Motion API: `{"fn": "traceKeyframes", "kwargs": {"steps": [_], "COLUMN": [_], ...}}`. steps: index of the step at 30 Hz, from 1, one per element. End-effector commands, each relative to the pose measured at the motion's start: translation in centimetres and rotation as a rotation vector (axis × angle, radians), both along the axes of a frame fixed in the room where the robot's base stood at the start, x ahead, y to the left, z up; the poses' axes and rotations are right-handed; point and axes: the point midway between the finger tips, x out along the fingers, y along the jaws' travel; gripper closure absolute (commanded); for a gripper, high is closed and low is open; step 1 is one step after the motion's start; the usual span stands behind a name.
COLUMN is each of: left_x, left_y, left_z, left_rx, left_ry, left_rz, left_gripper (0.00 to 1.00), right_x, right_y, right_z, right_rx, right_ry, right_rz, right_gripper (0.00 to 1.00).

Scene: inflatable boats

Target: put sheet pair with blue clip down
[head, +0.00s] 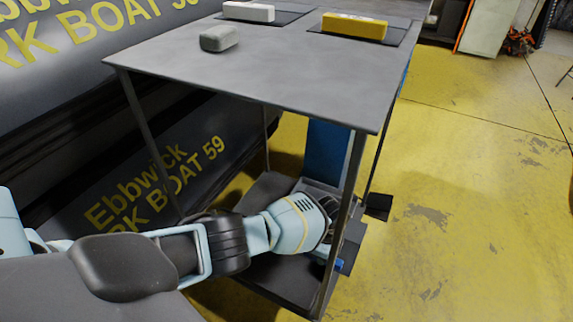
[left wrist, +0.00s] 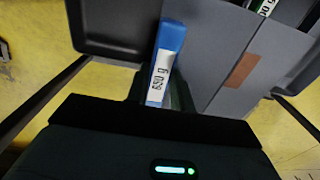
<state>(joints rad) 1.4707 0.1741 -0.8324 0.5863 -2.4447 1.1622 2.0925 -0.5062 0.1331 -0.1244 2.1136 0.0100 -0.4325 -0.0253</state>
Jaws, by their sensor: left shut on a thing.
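My left arm reaches from the left under the worktop, and my left gripper (left wrist: 163,92) is shut on the blue clip (left wrist: 165,50), which carries a white label with dark print. A small part of blue also shows in the head view (head: 338,264), by the gripper at the lower shelf. Grey sheet material (left wrist: 215,55) lies against the clip in the left wrist view, with a brown patch on it. How the sheets lie on each other, and whether they touch the shelf, I cannot tell. My right gripper is not in view.
The worktop (head: 250,72) above my arm bears a grey block (head: 219,39), a white block (head: 248,12) and a yellow block (head: 354,26). Table legs (head: 343,220) stand close to my gripper. A lower shelf (head: 272,190) lies beneath. Dark inflatable boats are at left; yellow floor (head: 470,200) is clear at right.

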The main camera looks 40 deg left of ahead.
Motion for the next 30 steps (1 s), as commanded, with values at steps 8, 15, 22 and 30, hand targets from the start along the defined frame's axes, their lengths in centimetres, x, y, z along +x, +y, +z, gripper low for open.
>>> {"fn": "traceKeyframes", "kwargs": {"steps": [8,15,22,30], "left_x": [-5.4,-10.1,-12.3,-12.8], "left_y": [2.8,5.2,6.2,6.5], "left_z": [0.0,-0.8,-1.1,-1.2], "left_rx": [0.001,0.001,0.000,0.000], "left_ry": [-0.001,-0.001,-0.001,-0.001], "left_rz": [0.000,-0.001,0.000,0.000], "left_gripper": [1.00,1.00,1.00,1.00], "right_x": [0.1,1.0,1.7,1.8], "right_y": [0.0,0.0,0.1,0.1], "right_z": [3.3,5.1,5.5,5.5], "right_rx": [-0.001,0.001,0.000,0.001], "right_ry": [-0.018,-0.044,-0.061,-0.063], "right_rz": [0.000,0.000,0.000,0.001], "right_gripper": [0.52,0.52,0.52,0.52]}}
